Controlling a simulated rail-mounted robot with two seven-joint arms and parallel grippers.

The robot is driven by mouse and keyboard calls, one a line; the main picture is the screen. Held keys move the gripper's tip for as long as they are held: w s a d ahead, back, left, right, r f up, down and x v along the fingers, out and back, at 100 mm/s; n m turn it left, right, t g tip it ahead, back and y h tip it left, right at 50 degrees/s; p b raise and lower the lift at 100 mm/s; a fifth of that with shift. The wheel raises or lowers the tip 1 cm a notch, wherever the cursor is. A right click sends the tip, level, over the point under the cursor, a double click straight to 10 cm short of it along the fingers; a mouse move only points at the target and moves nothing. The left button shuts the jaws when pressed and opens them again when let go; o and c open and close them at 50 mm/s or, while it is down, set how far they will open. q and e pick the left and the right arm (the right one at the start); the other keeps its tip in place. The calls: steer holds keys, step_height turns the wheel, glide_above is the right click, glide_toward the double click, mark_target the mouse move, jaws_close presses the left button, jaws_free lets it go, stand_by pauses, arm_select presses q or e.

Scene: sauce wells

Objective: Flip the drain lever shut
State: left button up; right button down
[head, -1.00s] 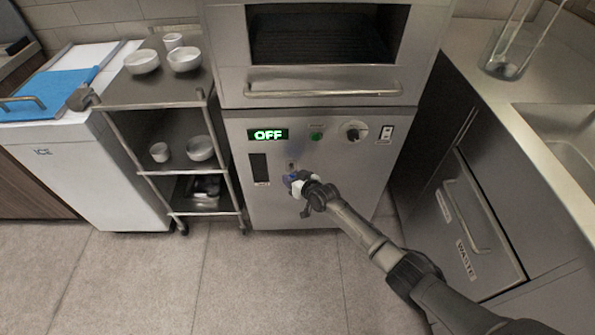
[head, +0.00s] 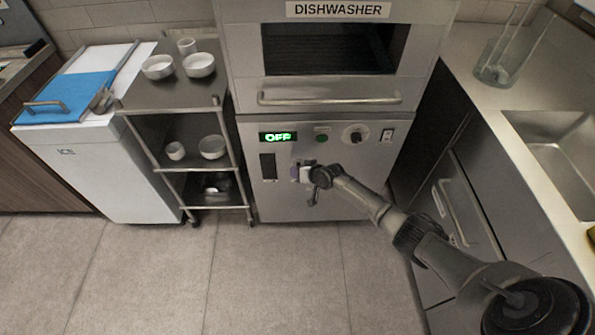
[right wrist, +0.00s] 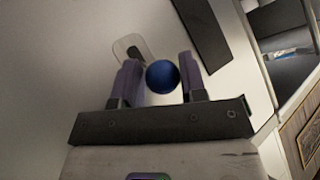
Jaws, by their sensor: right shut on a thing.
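The drain lever's round blue knob (right wrist: 162,77) sits between the two purple fingers of my right gripper (right wrist: 160,84) in the right wrist view. The gripper is shut on it. Behind the left finger is a light rounded plate with a dark slot (right wrist: 131,49) on the panel. In the head view my right gripper (head: 297,172) is at the lower front panel of the dishwasher (head: 345,190), right of a dark vertical window (head: 268,166). There the gripper hides the lever, so its angle is hard to tell. My left gripper is not in view.
Above are a green OFF display (head: 278,137), a green button (head: 321,138), a dial (head: 357,134) and a rocker switch (head: 386,135). A shelf cart (head: 165,105) with white bowls stands left. A waste drawer (head: 452,215) and sink (head: 560,150) are right.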

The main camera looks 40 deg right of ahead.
steer(key=shift+a+r, duration=0.1)
steer(key=shift+a, duration=0.05)
steer(key=c, duration=1)
jaws_free()
steer(key=shift+o, duration=1.1)
steer(key=shift+w+a, duration=0.1)
steer(key=shift+w, duration=0.05)
steer(key=p+v, duration=0.7)
steer(key=v, duration=0.6)
steer(key=shift+s+r+p, duration=0.25)
steer(key=shift+s+p, duration=0.1)
